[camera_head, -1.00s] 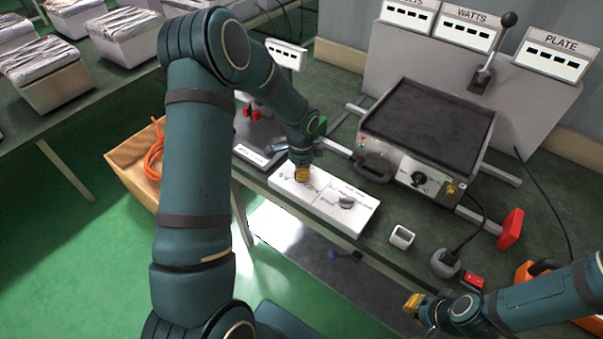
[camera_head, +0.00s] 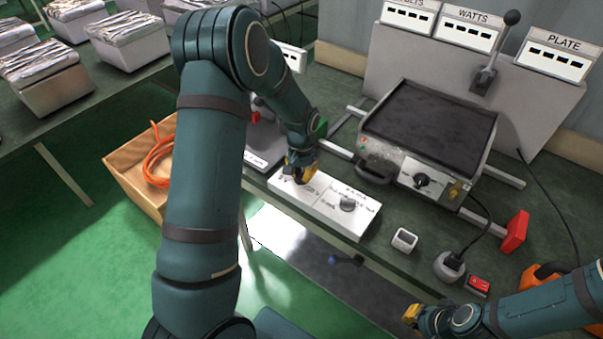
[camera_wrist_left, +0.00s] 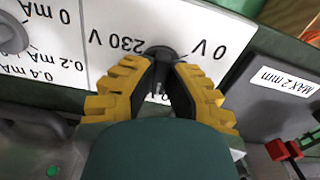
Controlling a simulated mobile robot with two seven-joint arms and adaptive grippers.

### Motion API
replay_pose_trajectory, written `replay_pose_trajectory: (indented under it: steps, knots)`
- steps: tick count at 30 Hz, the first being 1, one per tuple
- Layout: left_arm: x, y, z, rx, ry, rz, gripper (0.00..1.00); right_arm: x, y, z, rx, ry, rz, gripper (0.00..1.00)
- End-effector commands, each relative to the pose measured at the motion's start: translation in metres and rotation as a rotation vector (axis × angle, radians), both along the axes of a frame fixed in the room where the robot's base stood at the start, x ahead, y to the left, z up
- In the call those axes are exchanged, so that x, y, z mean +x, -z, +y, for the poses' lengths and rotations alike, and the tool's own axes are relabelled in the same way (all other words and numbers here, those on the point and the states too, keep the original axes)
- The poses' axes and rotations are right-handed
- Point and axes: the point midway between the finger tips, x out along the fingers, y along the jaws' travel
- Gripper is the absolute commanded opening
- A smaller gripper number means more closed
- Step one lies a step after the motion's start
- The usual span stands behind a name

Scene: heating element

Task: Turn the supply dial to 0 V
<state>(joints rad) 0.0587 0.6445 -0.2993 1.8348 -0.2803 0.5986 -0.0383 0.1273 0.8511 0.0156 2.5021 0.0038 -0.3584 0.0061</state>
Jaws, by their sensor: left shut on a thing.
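The supply dial (camera_wrist_left: 160,53) is a dark round knob on a white panel, with upside-down labels "230 V" on its left and "0 V" on its right in the left wrist view. My left gripper (camera_wrist_left: 165,62) is shut on the dial, one yellow finger on each side. The fingers hide part of the knob, and I cannot tell which label it points at. In the head view my left gripper (camera_head: 300,175) is at the left half of the white panel (camera_head: 325,208). My right gripper (camera_head: 411,314) is low at the right, away from the panel; its jaw opening is unclear.
A second knob (camera_head: 348,204) sits on the panel's right half. The hot plate (camera_head: 428,125) stands behind it, with a lever (camera_head: 487,65) further back.

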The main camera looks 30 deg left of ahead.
Motion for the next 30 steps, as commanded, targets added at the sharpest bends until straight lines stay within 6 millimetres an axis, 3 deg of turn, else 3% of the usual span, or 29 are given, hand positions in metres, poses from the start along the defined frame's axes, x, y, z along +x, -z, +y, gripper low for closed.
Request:
replay_pose_trajectory:
  steps: [30]
  knots:
    - [-0.002, 0.0, 0.0, 0.002, -0.964, 0.007, 0.0, 0.008, -0.024, -0.001, -0.004, 0.013, -0.016, 0.0]
